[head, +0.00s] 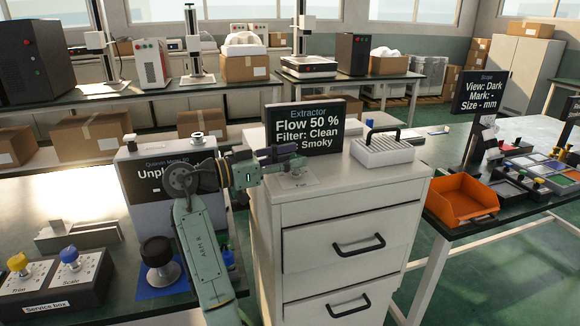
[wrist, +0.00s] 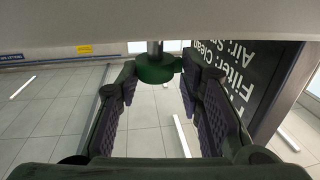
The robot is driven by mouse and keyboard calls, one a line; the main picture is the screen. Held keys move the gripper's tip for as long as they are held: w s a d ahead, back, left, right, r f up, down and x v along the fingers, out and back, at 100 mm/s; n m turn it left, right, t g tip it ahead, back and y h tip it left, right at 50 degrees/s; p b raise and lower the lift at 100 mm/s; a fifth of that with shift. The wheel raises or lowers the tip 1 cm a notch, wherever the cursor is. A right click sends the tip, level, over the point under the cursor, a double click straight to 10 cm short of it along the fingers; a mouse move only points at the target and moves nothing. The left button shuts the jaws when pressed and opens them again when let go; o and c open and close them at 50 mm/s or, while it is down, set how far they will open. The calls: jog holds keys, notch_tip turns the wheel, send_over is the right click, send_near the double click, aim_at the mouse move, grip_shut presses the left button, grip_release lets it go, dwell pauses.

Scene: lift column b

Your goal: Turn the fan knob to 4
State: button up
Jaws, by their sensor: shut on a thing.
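The fan knob is a dark green round knob (wrist: 155,69) on a short metal stem, seen in the wrist view between the fingertips. My gripper (wrist: 160,80) is shut on it, one padded finger on each side. In the head view my gripper (head: 281,160) reaches from the left over a small pale plate (head: 298,183) on the white drawer cabinet (head: 350,190). There the fingers hide the knob, and its pointer and setting cannot be read. The extractor sign (head: 318,118) behind it reads "Flow 50 %", "Filter: Clean" and, partly covered, "Smoky".
A white rack with a black handle (head: 383,147) stands on the cabinet to the right. The extractor sign stands close behind my gripper. On the left bench are a service box (head: 50,292) with yellow and blue knobs, a black knob (head: 157,252) and a grey unit (head: 140,170).

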jog(key=m+g, duration=0.1)
jog(key=m+g+h, duration=0.1)
jog(key=g, duration=0.2)
jog(key=shift+d+f+m+b, duration=0.2)
jog(key=shift+d+m+b, duration=0.1)
jog(key=shift+m+b, duration=0.1)
jog(key=shift+g+h, duration=0.3)
jog(key=shift+a, duration=0.15)
jog(key=shift+c, duration=0.5)
jog(key=o, duration=0.8)
jog(key=shift+s+a+r, duration=0.15)
jog(key=shift+o, duration=1.4)
jog(key=s+a, duration=0.2)
jog(key=a, duration=0.9)
jog(key=shift+a, duration=0.35)
